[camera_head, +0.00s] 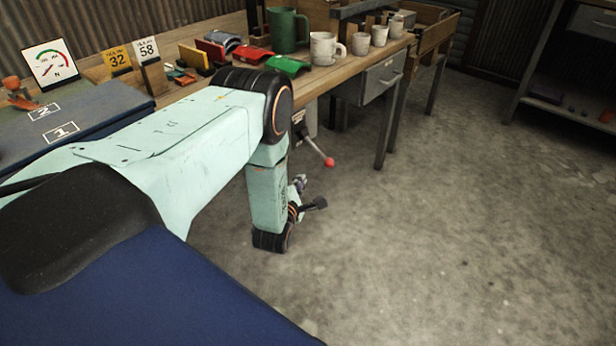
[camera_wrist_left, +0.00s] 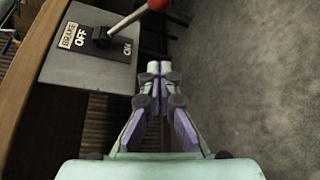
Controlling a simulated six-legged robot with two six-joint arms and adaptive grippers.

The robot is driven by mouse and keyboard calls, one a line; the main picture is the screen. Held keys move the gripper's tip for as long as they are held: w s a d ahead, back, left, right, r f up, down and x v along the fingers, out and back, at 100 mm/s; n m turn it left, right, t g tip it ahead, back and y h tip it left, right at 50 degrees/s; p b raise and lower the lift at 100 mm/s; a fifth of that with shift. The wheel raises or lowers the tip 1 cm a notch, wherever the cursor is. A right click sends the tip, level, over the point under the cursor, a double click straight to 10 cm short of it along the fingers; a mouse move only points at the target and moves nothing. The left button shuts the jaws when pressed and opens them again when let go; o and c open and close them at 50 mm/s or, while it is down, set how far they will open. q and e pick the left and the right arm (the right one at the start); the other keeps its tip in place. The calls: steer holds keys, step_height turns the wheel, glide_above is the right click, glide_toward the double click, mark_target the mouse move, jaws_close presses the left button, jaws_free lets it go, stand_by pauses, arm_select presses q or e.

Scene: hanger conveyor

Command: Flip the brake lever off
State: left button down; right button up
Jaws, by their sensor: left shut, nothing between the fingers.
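The brake lever has a metal shaft and a red knob (camera_head: 329,161), and sticks out from a grey box under the workbench edge. In the left wrist view, the red knob (camera_wrist_left: 157,4) is at the top edge, partly cut off. The lever's grey box (camera_wrist_left: 92,50) carries a BRAKE label with OFF and ON. The shaft leans out toward the ON side. My left gripper (camera_head: 316,204) hangs below the knob in the head view, small and partly hidden by its wrist. In the left wrist view, its fingertips (camera_wrist_left: 158,67) are together and empty, apart from the lever. My right gripper is not in view.
The wooden workbench (camera_head: 325,72) bears a green mug (camera_head: 288,30), several pale mugs, coloured items and number signs. A drawer (camera_head: 383,77) hangs under it. A blue mat (camera_head: 60,122) lies at left. The concrete floor (camera_head: 470,220) to the right is clear.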

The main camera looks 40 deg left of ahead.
mark_target(318, 152)
arm_select(q)
steer(key=w+b, duration=0.3)
steer(key=w, duration=0.5)
steer(key=shift+w+d+b, duration=0.2)
steer(key=shift+b, duration=0.2)
